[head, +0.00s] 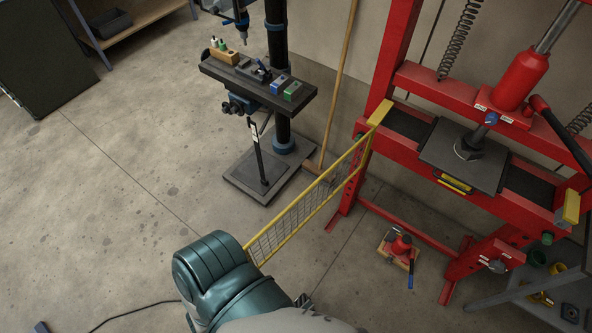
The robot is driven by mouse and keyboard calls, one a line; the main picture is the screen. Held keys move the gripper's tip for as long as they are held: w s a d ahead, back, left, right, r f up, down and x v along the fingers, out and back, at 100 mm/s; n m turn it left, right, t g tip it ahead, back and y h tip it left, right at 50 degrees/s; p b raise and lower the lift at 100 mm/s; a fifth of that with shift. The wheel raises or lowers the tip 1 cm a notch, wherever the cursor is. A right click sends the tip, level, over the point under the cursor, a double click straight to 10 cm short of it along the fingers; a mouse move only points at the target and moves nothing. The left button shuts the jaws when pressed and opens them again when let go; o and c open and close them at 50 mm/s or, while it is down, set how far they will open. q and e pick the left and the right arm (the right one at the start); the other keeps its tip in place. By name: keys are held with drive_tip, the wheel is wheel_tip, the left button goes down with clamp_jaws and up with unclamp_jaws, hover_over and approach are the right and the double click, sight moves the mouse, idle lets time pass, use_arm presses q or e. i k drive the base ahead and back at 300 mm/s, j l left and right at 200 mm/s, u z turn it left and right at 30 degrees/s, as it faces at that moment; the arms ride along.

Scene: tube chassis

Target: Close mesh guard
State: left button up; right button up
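The mesh guard (300,215) is a yellow frame with wire mesh. It stands swung out from the left post of the red press (385,140), reaching toward me and down-left in the head view. Its near end passes close to a teal, rounded part of my own body at the bottom centre; I cannot tell whether they touch. The press front between its yellow end brackets is uncovered. Neither gripper can be made out. A small dark piece beside the teal part is too small to identify.
A drill press (277,100) stands behind the guard, left of the red press. A broom (340,90) leans at the wall. A grey shelf (520,292) is at lower right. The left floor is mostly clear, with a cable (130,312).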

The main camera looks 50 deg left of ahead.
sight(370, 132)
drive_tip(key=j+z, duration=0.1)
drive_tip(key=j, duration=0.3)
drive_tip(key=k+j+z, duration=0.1)
drive_tip(key=j, duration=0.3)
drive_tip(key=k+j+z, duration=0.15)
drive_tip(key=j, duration=0.2)
drive_tip(key=k+j+z, duration=0.1)
drive_tip(key=j, duration=0.3)
drive_tip(key=k+j+z, duration=0.1)
drive_tip(key=j, duration=0.25)
drive_tip(key=k+j+z, duration=0.1)
drive_tip(key=j, duration=0.3)
